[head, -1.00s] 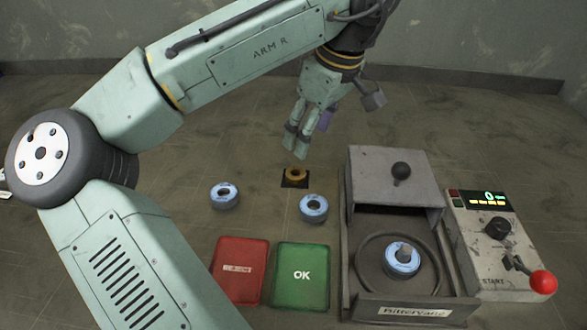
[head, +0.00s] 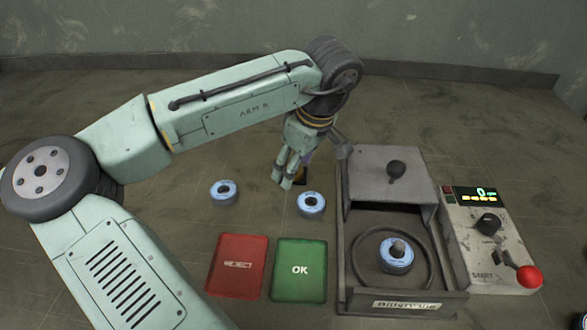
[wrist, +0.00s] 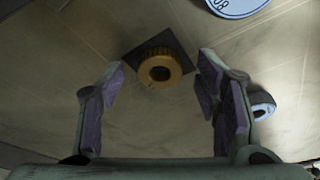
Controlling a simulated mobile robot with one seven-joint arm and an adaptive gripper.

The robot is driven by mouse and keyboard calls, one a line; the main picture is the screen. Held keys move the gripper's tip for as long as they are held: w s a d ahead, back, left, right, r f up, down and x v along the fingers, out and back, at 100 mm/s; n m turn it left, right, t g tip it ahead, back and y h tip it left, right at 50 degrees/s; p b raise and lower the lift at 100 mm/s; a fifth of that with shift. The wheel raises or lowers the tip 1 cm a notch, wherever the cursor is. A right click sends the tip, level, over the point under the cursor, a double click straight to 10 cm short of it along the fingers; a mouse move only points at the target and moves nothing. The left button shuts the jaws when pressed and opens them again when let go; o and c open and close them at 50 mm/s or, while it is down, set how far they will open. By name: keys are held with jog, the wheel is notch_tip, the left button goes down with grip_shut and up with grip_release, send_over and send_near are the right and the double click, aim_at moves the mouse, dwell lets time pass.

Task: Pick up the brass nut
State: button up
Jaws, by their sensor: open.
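The brass nut (wrist: 160,68) sits on a small dark square pad (wrist: 181,48) in the wrist view, a little beyond and between my fingertips. My gripper (wrist: 158,82) is open and empty, with one purple-padded finger on each side of the nut's line and apart from it. In the head view my gripper (head: 283,180) is low over the table, pointing down. There the nut is hidden behind my gripper, and only a bit of the dark pad (head: 301,177) shows.
Blue-topped discs stand at left (head: 223,193) and right (head: 311,204) of the gripper. A red REJECT pad (head: 237,285) and green OK pad (head: 299,290) lie nearer. A grey machine (head: 350,270) holds another disc (head: 396,262). A control box (head: 503,268) with a red-knobbed lever is at right.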

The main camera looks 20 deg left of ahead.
jog(key=shift+c, duration=0.4)
jog(key=c, duration=1.2)
jog(key=shift+c, duration=0.2)
jog(key=shift+r, duration=0.1)
